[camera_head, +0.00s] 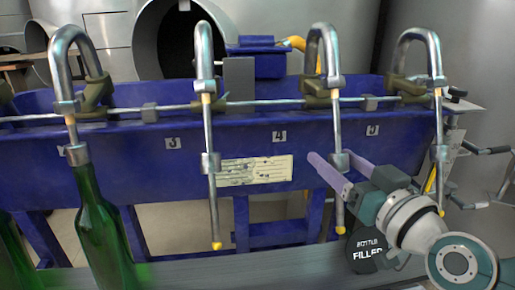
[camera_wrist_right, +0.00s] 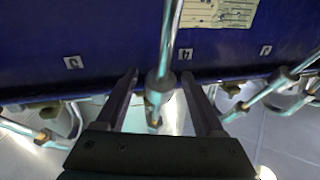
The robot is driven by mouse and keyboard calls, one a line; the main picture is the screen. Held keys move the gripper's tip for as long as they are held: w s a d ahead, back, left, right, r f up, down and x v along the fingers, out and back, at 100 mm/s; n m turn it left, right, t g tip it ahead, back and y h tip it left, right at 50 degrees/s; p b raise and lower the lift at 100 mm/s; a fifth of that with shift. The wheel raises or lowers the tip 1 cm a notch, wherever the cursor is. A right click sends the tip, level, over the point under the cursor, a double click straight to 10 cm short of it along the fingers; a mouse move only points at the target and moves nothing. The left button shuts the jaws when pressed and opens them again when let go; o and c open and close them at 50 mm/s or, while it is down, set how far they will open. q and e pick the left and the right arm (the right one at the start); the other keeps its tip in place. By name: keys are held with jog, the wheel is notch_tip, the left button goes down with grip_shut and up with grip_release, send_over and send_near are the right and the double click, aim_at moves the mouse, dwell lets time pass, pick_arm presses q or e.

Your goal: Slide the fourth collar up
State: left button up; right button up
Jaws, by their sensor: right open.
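The fourth collar (camera_head: 339,162) is a grey metal sleeve on the thin spout tube in front of the plate marked 4 (camera_head: 279,136). It also shows in the right wrist view (camera_wrist_right: 159,82). My right gripper (camera_head: 332,160) is open, with a purple finger on each side of this collar. In the right wrist view (camera_wrist_right: 159,76) the collar lies between the fingers, with a gap on both sides. Similar collars sit low on the tubes to the left (camera_head: 210,163) and right (camera_head: 438,153). My left gripper is not in view.
A blue filler trough (camera_head: 120,175) with a long rail (camera_head: 180,106) stands behind the curved spouts. A green bottle (camera_head: 98,225) is under the left spout (camera_head: 65,75). A round dark filler sign (camera_head: 367,250) is below my right gripper. A grey ledge (camera_head: 220,270) runs along the front.

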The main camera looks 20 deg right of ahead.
grip_shut()
dwell(0.4)
dwell(0.4)
dwell(0.5)
